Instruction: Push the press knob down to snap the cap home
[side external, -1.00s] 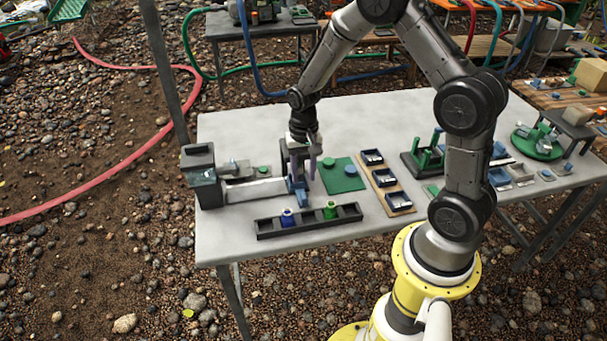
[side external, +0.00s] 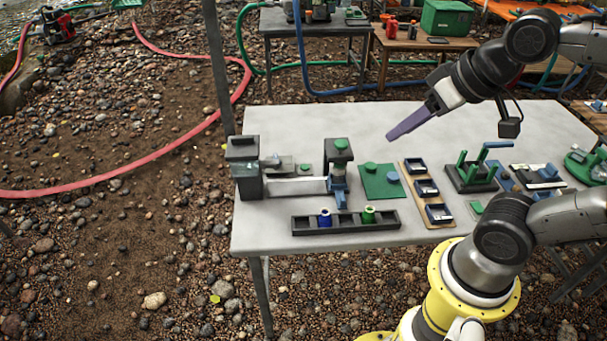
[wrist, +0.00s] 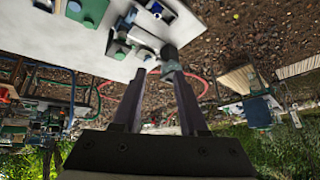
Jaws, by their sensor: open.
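A small press (side external: 339,180) stands at the right end of a rail fixture on the grey table, with a dark upright body and a blue front part. A green knob (side external: 341,144) sits on its top. Whether a cap under it is seated is too small to tell. My gripper (side external: 391,137) is up in the air to the right of the press, tilted, with its purple fingers pointing down-left and clear of everything. In the wrist view my gripper (wrist: 152,72) shows two parted fingers with nothing between them.
A dark tray (side external: 300,226) with a blue spool (side external: 325,218) and a green spool (side external: 369,214) lies in front of the press. A green mat (side external: 380,188) and a wooden strip of dark bins (side external: 420,167) lie to its right. The table behind is clear.

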